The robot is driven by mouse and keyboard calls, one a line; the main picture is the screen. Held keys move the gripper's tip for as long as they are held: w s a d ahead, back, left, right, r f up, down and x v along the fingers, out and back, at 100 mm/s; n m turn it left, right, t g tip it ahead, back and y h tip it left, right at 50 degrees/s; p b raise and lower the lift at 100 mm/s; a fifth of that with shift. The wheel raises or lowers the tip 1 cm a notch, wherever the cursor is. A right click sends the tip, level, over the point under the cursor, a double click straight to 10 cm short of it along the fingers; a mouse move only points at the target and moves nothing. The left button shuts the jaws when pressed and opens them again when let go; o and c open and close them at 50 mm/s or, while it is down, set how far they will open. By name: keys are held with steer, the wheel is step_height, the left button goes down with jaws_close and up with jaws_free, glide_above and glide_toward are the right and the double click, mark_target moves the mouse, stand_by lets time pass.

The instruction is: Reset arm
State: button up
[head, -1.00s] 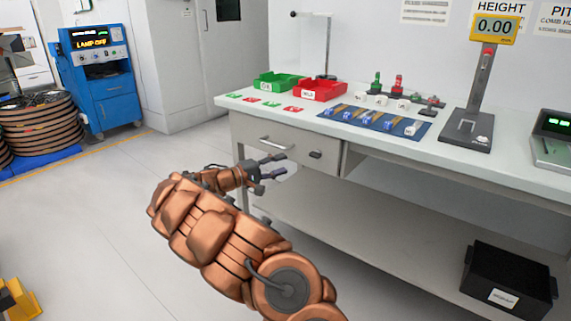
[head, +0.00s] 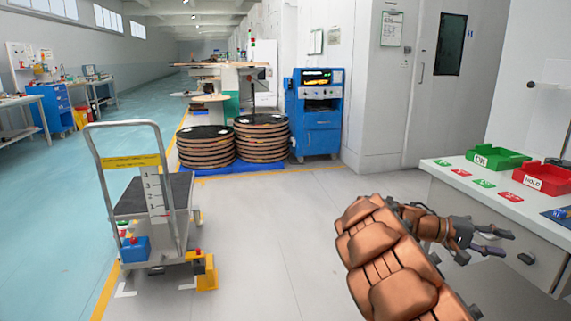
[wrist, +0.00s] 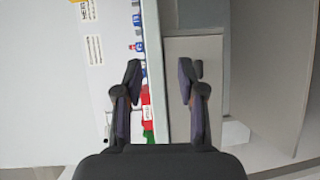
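My copper-coloured arm (head: 393,262) reaches forward at the lower right of the head view. My gripper (head: 498,242) is beside the front of the white workbench, near its drawer. In the wrist view my gripper (wrist: 158,90) has its two dark fingers spread apart. Nothing is between them but the bench edge and drawer front behind. The gripper is open and empty.
The workbench (head: 448,190) at right bears a green bin (head: 497,158), a red bin (head: 543,178) and several tags. A platform trolley (head: 140,200) stands at left. Stacked reels (head: 207,148) and a blue cabinet (head: 318,120) stand behind. The grey floor between is clear.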

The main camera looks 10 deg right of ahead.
steer(key=s+a+r+t+y+p, duration=0.2)
steer(key=s+a+r+y+p, duration=0.4)
steer(key=s+a+r+p, duration=0.65)
steer(key=s+a+r+n+t+y+p, duration=0.1)
steer(key=s+a+r+y+p, duration=0.1)
steer(key=a, duration=0.8)
steer(key=s+a+r+n+t+y+p, duration=0.1)
steer(key=s+a+r+n+y+p, duration=0.1)
steer(key=s+a+y+p, duration=0.2)
steer(key=s+a+r+n+t+y+p, duration=0.1)
steer(key=s+a+p, duration=0.5)
steer(key=a, duration=1)
steer(key=r+n+y+p, duration=0.1)
steer(key=y+p, duration=0.1)
steer(key=p, duration=0.1)
steer(key=shift+s+r+t, duration=0.15)
steer(key=shift+r+t, duration=0.1)
steer(key=shift+t, duration=0.15)
